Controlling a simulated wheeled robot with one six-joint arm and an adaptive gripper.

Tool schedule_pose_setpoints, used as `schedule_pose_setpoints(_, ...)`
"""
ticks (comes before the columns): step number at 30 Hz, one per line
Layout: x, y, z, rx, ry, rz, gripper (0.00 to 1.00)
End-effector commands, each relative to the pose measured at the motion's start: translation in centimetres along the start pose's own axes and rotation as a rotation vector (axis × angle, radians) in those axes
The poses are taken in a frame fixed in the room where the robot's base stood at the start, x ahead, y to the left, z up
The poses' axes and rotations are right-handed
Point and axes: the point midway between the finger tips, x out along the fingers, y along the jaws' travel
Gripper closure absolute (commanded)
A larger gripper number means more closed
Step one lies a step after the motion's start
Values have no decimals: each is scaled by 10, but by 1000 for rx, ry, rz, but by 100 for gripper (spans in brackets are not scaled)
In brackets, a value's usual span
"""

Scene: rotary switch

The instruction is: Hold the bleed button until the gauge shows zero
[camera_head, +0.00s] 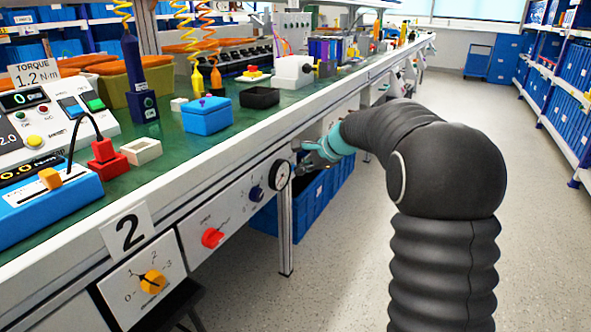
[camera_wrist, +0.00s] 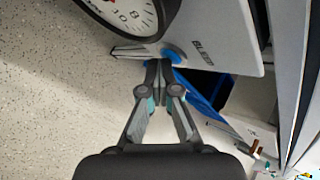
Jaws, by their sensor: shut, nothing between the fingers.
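The gauge (camera_head: 279,175) is a round white dial with a black rim on the front panel under the bench; its needle is too small to read. In the wrist view part of the gauge (camera_wrist: 128,14) shows at the top, with the marks 8 and 10. The blue bleed button (camera_wrist: 173,56) sits on the white panel below the gauge, left of its label. My gripper (camera_wrist: 158,64) is shut and empty, its fingertips at the button's left edge; I cannot tell whether they touch. In the head view my gripper (camera_head: 315,158) is right of the gauge, and the button cannot be made out.
A red knob (camera_head: 212,238), a dark blue knob (camera_head: 257,194) and an orange rotary switch (camera_head: 152,281) are on panels to the left. Blue bins (camera_head: 318,200) stand under the bench. The bench top (camera_head: 205,150) holds many boxes and tools. The aisle floor (camera_head: 345,265) is clear.

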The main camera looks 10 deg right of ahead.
Motion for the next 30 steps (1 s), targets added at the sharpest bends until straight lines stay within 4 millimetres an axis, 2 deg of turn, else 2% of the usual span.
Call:
schedule_pose_setpoints(10,-10,8,-8,1,1,-1,100)
schedule_pose_setpoints(23,-13,9,-10,1,1,-1,100)
schedule_pose_setpoints(30,-24,19,-19,2,1,0,100)
